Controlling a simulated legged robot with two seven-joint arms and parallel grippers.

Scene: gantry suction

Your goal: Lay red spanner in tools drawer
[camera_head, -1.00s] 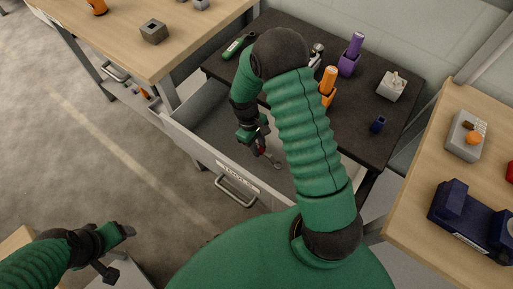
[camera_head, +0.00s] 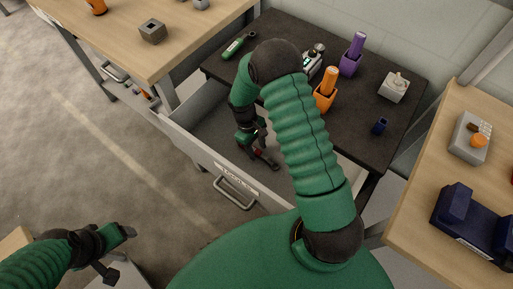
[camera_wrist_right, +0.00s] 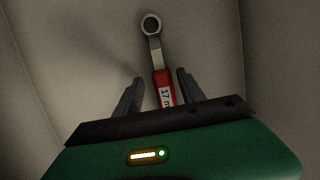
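The red spanner (camera_wrist_right: 163,88) lies inside the open grey tools drawer (camera_head: 190,108), its steel ring end pointing away from my right wrist. In the head view only a small red part of it (camera_head: 257,153) shows. My right gripper (camera_wrist_right: 159,82) is down in the drawer with its fingers apart on either side of the red handle, with a gap on each side. It also shows in the head view (camera_head: 263,159), partly behind my arm. My left gripper (camera_head: 120,252) is open and empty at the lower left, away from the drawer.
The drawer front has a label and a handle (camera_head: 234,194). The dark bench top (camera_head: 290,30) above holds a green tool (camera_head: 238,46), an orange holder (camera_head: 325,92), a purple holder (camera_head: 351,58) and other items. Wooden tables stand at left (camera_head: 115,40) and right (camera_head: 410,220).

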